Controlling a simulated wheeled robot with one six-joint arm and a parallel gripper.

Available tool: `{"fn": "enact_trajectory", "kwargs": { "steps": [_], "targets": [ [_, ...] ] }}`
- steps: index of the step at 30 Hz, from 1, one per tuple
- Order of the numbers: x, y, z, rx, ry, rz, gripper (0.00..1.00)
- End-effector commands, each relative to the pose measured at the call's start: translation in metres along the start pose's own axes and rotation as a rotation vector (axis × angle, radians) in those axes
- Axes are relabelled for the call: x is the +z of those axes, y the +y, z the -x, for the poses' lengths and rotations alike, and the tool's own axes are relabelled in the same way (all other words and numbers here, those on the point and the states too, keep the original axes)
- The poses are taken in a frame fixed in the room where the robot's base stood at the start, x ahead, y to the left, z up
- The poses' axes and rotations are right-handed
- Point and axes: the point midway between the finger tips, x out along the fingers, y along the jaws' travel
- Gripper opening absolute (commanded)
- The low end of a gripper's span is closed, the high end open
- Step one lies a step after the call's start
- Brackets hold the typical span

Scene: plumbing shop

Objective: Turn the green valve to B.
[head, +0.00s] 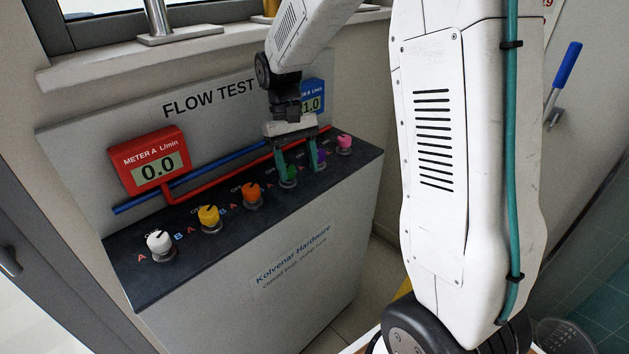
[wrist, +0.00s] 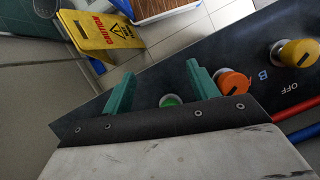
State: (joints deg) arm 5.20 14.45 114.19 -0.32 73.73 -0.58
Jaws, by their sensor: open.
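The green valve (head: 291,173) is a small knob on the dark sloping top of the flow test bench, between the orange valve and the purple valve. My gripper (head: 298,177) is open, pointing down at the green valve, with its teal fingers spread. In the wrist view the green valve (wrist: 170,101) shows between the two fingers, partly hidden by the gripper's dark edge. I cannot tell whether a finger touches it. Its pointer and its A and B marks are hidden.
The orange valve (head: 252,195) and purple valve (head: 320,158) stand close on either side. Yellow (head: 209,218), white (head: 159,244) and pink (head: 344,144) valves share the row. Red meter A (head: 150,160) reads 0.0; blue meter B (head: 313,97) is partly covered, showing 1.0. A yellow caution sign (wrist: 103,32) stands beyond.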

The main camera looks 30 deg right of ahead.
Motion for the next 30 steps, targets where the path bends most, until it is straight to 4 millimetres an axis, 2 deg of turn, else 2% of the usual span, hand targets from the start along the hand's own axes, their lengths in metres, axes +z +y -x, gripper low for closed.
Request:
{"fn": "enact_trajectory", "kwargs": {
  "steps": [1, 6, 12, 18, 30],
  "targets": [
    [0.013, 0.000, -0.003, 0.000, 0.002, 0.000, 0.59],
    [0.049, -0.002, -0.014, 0.000, 0.001, 0.000, 0.59],
    [0.075, -0.002, -0.023, 0.000, 0.001, 0.000, 0.59],
    [0.082, -0.002, -0.025, 0.000, 0.000, 0.000, 0.59],
    [0.082, -0.002, -0.025, 0.000, 0.000, 0.000, 0.59]
  ]
}}
